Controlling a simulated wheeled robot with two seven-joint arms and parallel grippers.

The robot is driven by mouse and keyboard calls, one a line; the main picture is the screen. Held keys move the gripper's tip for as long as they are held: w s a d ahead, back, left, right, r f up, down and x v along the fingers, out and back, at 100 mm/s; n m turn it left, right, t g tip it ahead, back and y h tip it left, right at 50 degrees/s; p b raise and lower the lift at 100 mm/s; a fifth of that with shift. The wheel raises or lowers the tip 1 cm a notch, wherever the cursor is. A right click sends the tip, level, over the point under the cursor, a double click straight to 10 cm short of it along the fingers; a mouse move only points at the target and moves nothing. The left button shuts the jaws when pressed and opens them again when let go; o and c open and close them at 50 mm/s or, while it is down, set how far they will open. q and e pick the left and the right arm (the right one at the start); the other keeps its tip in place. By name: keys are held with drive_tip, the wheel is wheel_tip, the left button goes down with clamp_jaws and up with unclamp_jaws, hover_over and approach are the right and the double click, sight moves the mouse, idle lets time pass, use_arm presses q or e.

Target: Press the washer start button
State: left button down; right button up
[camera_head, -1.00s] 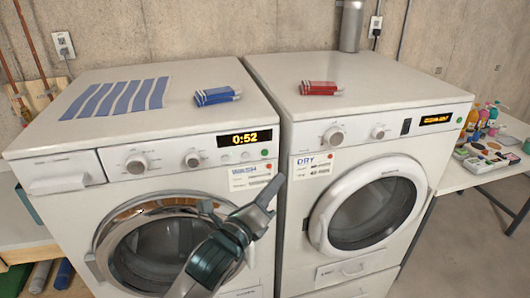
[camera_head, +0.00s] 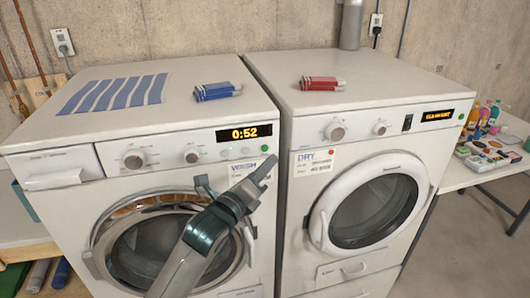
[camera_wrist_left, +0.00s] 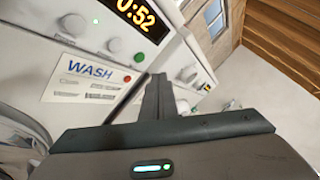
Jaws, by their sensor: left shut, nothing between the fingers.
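The washer (camera_head: 140,118) is the left machine, with a lit display (camera_head: 244,133) reading 0:52. A green button (camera_head: 264,148) sits at the right end of its panel; it also shows in the left wrist view (camera_wrist_left: 139,57). Below it a red one (camera_wrist_left: 127,79) shows in the wrist view, while the gripper covers that spot in the head view. My right gripper is out of view.
The dryer (camera_head: 380,92) stands close on the right, with a narrow gap between. Blue (camera_head: 215,92) and red (camera_head: 321,83) packs and a striped cloth (camera_head: 115,94) lie on top. A side table (camera_head: 455,178) with bottles is at right. The washer door (camera_head: 160,245) is behind my arm.

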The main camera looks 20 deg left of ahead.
sight(265, 148)
use_arm(q)
drive_tip(key=shift+w+a, duration=0.75)
drive_tip(key=shift+w, duration=0.35)
idle(0.4)
idle(0.9)
drive_tip(key=shift+w+a, duration=0.1)
drive_tip(key=shift+w, duration=0.1)
